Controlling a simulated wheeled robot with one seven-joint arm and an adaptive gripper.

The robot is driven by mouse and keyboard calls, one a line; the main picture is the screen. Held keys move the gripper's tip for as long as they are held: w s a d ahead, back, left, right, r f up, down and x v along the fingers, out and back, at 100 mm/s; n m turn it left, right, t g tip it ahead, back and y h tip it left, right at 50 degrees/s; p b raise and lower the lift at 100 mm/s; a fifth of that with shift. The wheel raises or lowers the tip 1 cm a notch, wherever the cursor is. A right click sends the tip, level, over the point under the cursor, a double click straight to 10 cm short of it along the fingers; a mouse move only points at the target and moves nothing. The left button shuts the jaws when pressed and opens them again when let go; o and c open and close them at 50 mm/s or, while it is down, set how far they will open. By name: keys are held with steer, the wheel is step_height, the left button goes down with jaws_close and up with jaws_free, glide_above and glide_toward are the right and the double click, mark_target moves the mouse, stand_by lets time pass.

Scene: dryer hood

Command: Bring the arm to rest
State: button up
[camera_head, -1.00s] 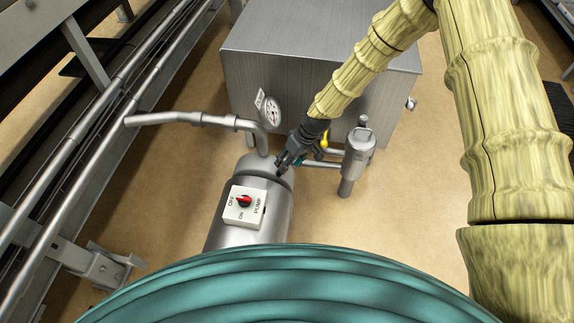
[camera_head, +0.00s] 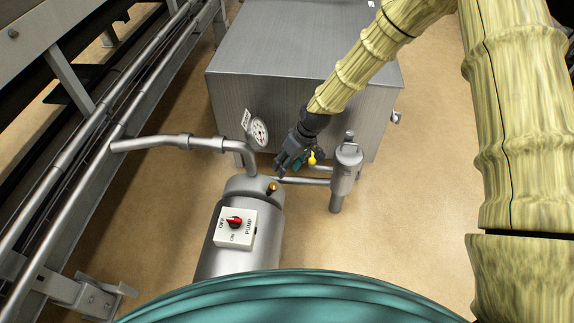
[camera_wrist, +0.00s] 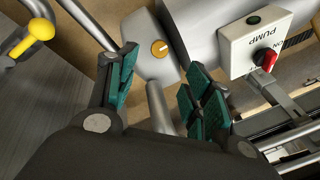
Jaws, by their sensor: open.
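My gripper (camera_head: 288,160) is open and empty. In the head view it hangs above the pipe beside the pump tank (camera_head: 240,260), at the end of my arm in its yellow-beige cover. In the wrist view the two green-padded fingers (camera_wrist: 155,95) stand apart, with a brass-coloured round fitting (camera_wrist: 159,48) seen beyond the gap between them. The same fitting shows on top of the tank in the head view (camera_head: 272,188). The fingers appear apart from it.
A pump switch box (camera_head: 235,227) with a red knob sits on the tank. A pressure gauge (camera_head: 259,132), a yellow-handled valve (camera_head: 312,158) and a vertical metal cylinder (camera_head: 346,172) are close to my gripper. A large metal cabinet (camera_head: 290,95) stands behind. Rails run along the left.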

steer(key=s+d+f+m, duration=0.1)
steer(key=s+d+f, duration=0.25)
steer(key=s, duration=0.35)
steer(key=s+d+f+m+h, duration=0.1)
steer(key=s+d+f+m, duration=0.1)
steer(key=s+f, duration=0.35)
steer(key=s+d+f+m, duration=0.1)
steer(key=s+d+f, duration=0.15)
steer(key=s, duration=0.45)
steer(key=s+d+f+m+h, duration=0.1)
steer(key=s+d+m+h, duration=0.1)
steer(key=s+d, duration=0.5)
steer(key=s+d+m+h, duration=0.1)
steer(key=s+d, duration=0.2)
steer(key=s, duration=0.8)
step_height(320, 180, up, 23)
steer(key=p, duration=2.3)
steer(key=shift+w+f, duration=0.15)
steer(key=shift+c, duration=0.4)
